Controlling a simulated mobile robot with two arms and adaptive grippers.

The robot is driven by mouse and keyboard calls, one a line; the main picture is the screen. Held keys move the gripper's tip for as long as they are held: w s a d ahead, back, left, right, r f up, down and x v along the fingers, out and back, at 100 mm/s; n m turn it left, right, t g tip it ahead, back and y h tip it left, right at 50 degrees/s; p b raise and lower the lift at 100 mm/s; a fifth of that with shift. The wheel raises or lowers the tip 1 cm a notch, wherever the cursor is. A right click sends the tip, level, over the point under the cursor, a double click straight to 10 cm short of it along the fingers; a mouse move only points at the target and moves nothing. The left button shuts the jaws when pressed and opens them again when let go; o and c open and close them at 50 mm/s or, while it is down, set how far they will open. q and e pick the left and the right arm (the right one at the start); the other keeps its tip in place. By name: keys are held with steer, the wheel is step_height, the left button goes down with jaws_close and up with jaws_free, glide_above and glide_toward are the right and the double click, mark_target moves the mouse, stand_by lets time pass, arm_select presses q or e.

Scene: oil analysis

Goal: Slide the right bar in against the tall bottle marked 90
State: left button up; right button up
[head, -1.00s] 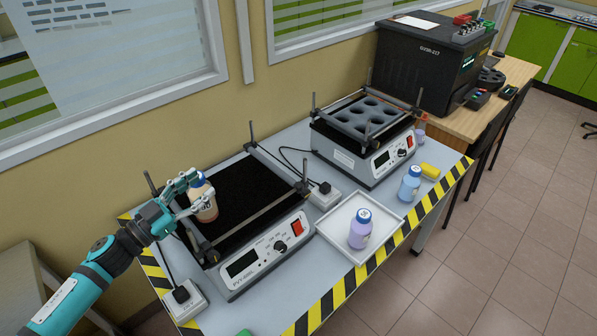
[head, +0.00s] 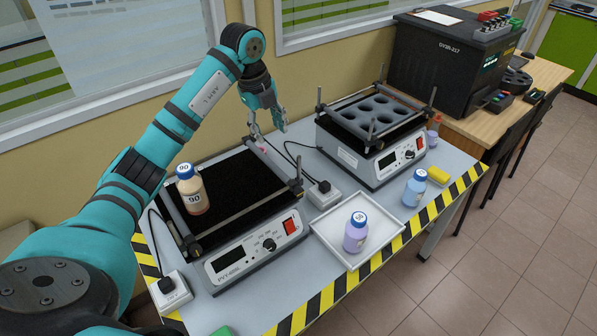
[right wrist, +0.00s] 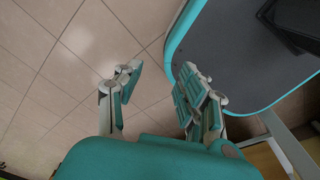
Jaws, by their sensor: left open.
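The tall bottle marked 90 (head: 191,190) stands upright on the black mat of the left shaker (head: 232,178), near its left side. It has a blue-and-white cap and brownish contents. The right bar (head: 280,168) runs along the mat's right edge, with a wide stretch of bare mat between it and the bottle. My left gripper (head: 268,130) is open above the far end of this bar, by a small pinkish part (head: 262,148); I cannot tell whether they touch. My right gripper (right wrist: 160,75) is open and empty above the floor in the right wrist view.
A white tray (head: 323,226) holds a purple bottle (head: 356,232). A blue-capped bottle (head: 415,187) and a yellow block (head: 438,176) stand farther right. A second shaker (head: 372,135) with a holed rack is behind. A power box and cable (head: 323,193) lie between the shakers.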

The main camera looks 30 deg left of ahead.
arm_select(q)
steer(key=p, duration=0.2)
glide_toward(282, 174)
steer(key=f, duration=0.3)
steer(key=w+f+p, duration=0.1)
steer(key=f, duration=0.2)
steer(key=d+f, duration=0.1)
steer(key=f, duration=0.2)
steer(key=shift+w+p, duration=0.3)
steer(key=shift+p, duration=0.1)
arm_select(e)
steer(key=r, duration=0.4)
steer(key=shift+a, duration=0.35)
arm_select(q)
steer(key=shift+c, duration=0.3)
jaws_close()
steer(key=shift+a, duration=0.15)
arm_select(e)
steer(key=shift+f, duration=0.1)
